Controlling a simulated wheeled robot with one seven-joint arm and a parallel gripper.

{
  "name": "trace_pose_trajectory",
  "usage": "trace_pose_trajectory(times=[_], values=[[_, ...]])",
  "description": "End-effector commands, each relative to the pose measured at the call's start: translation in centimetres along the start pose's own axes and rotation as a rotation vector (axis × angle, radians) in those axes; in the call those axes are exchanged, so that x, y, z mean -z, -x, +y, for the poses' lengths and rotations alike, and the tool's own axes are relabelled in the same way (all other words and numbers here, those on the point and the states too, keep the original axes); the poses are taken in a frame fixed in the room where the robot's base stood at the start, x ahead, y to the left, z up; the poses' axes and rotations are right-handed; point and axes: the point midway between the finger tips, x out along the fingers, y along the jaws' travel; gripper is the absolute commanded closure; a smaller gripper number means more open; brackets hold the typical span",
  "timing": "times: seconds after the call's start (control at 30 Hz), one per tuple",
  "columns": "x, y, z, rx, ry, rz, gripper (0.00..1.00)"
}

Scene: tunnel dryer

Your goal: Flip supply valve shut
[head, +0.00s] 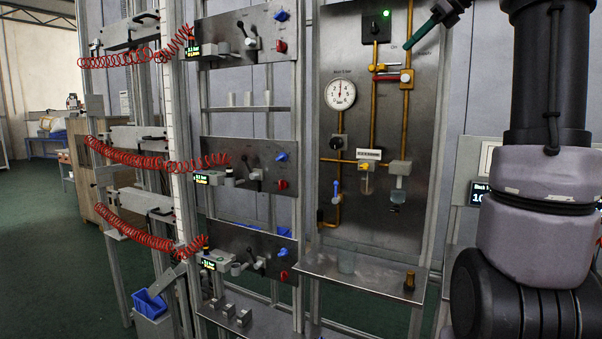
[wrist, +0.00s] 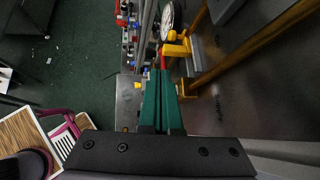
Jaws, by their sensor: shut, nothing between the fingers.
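I take this to be the supply valve; the label by that pipe is hard to read. My gripper (head: 409,45) has green fingers, shut and empty, just above the valve in the head view. In the wrist view the shut fingers (wrist: 161,72) point towards a small red part (wrist: 163,62) beside a yellow fitting (wrist: 176,49). I cannot tell whether they touch it.
A pressure gauge (head: 340,94) and a black knob with a green light (head: 375,28) are on the same panel. A blue lever (head: 335,190) is lower left. A metal shelf (head: 375,283) juts out below. Red coiled hoses (head: 125,158) hang at left.

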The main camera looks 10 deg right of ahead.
Motion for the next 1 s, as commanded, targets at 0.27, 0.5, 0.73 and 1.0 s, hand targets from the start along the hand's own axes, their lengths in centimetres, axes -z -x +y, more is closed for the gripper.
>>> trace_pose_trajectory(times=[0.27,0.5,0.73,1.0], values=[[4.2,-3.1,12.6,-0.023,0.615,0.149,1.00],[12.8,-6.3,24.8,-0.111,1.350,0.307,1.00],[19.5,-8.2,31.1,-0.192,1.837,0.394,1.00],[21.1,-8.6,32.1,-0.216,1.947,0.413,1.00]])
